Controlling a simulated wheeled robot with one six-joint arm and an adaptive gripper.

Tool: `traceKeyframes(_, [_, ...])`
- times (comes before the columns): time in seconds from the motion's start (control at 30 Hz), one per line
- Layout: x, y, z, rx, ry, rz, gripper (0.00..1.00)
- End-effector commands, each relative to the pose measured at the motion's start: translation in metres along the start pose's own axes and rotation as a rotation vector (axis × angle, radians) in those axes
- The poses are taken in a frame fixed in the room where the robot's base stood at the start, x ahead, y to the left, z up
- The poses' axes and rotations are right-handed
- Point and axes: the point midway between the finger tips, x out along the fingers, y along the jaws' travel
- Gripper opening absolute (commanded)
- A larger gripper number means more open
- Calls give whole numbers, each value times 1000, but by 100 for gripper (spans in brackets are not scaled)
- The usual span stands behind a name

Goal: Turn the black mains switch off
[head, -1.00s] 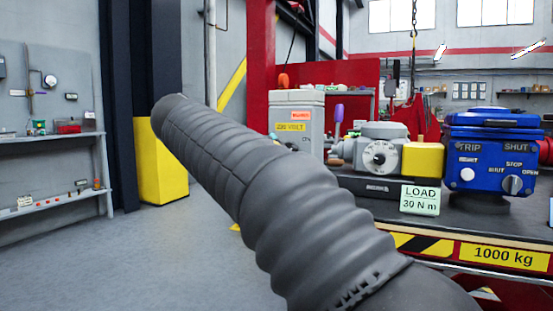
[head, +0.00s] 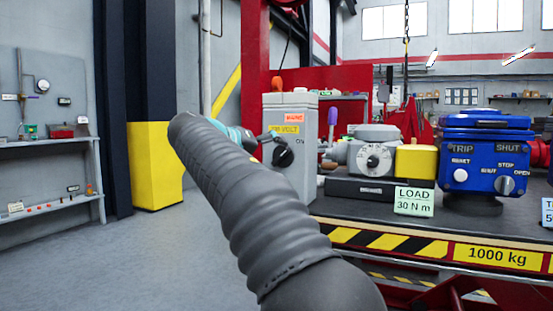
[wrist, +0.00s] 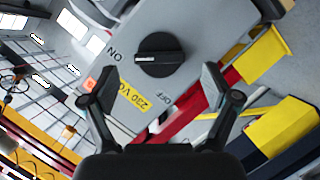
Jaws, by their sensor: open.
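The black mains switch (head: 283,153) is a round rotary knob on the front of a grey box (head: 304,120). In the wrist view the switch (wrist: 160,55) has a raised bar lying roughly sideways, with a pale mark toward its left. The ON label (wrist: 115,55) is at its upper left and the OFF label (wrist: 165,98) is below it. My gripper (wrist: 160,82) is open and empty, with its fingertips below the knob on either side in that view. In the head view my arm hides most of the gripper, which is close to the box front.
A grey actuator (head: 374,158), a yellow block (head: 416,161) and a blue valve actuator (head: 487,153) stand right of the box on the dark bench. A LOAD card (head: 414,200) sits at the bench's front edge. The floor at the left is open.

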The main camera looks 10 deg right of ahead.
Motion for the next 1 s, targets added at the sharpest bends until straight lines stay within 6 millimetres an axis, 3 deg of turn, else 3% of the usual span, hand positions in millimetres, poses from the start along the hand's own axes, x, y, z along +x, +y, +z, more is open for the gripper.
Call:
traceKeyframes(0.23, [29,1,0,1,0,0,88])
traceKeyframes(0.63, [34,0,0,1,1,-1,88])
traceKeyframes(0.87, [34,0,0,1,0,-1,30])
traceKeyframes(1.0, [34,0,0,0,0,0,28])
